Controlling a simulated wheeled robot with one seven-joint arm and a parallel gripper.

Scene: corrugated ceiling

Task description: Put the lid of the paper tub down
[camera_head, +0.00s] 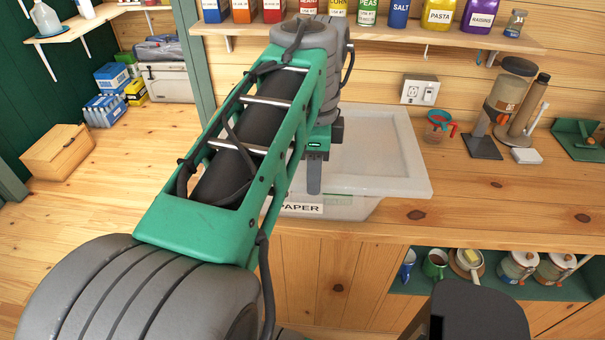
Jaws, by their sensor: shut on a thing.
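The paper tub (358,208) stands on the wooden counter, with its PAPER label on the front side partly behind my arm. Its pale, whitish lid (385,155) is over the tub, roughly level. I cannot tell whether it rests on the rim or is slightly above it. My gripper (314,178) is at the left part of the lid and is shut on it. Only one dark finger shows clearly, and the contact is hidden. My arm covers the left side of the lid and tub.
Several tins and boxes stand on the shelf (480,40) above. Bare counter (480,200) lies right of the tub. Mugs and pots fill the shelf below.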

